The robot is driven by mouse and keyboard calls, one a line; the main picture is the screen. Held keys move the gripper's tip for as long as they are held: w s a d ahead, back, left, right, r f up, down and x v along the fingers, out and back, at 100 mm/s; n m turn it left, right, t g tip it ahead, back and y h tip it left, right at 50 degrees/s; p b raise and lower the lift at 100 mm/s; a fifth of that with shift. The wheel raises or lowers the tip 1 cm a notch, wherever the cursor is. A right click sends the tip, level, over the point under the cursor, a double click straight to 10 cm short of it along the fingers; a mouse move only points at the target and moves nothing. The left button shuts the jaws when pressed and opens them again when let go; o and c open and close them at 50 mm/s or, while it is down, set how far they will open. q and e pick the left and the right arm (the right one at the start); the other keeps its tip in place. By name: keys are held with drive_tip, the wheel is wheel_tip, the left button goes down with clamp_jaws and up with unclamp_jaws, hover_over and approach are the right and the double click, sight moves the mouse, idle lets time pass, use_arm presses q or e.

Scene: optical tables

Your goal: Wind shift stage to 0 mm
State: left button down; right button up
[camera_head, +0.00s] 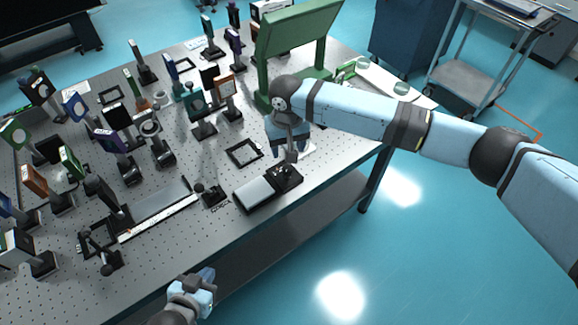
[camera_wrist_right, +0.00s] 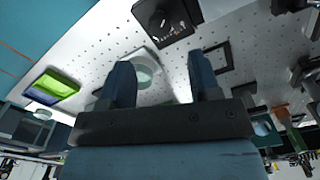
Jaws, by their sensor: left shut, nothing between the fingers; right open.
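A long grey rail with a white scale strip (camera_head: 158,218) lies on the perforated table and looks like the shift stage. A dark carriage (camera_head: 112,212) stands near its left end, and a small black block with a round knob (camera_head: 211,195) sits at its right end. The scale marks are too small to read. My left gripper (camera_head: 207,278) is shut and empty, off the table's front edge and apart from the rail. My right gripper (camera_head: 290,152) is open and empty above the table; its two fingers show apart in the right wrist view (camera_wrist_right: 160,82).
A flat box with a grey top (camera_head: 254,192) and a black block (camera_head: 285,178) lie near the front edge, close to my right gripper. Several post-mounted optics crowd the left and back. A green stand (camera_head: 296,42) rises at the back. A cart (camera_head: 470,78) stands beyond.

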sight(288, 168)
wheel_tip(288, 168, down, 9)
drive_tip(key=shift+f, duration=0.15)
drive_tip(key=c, duration=0.9)
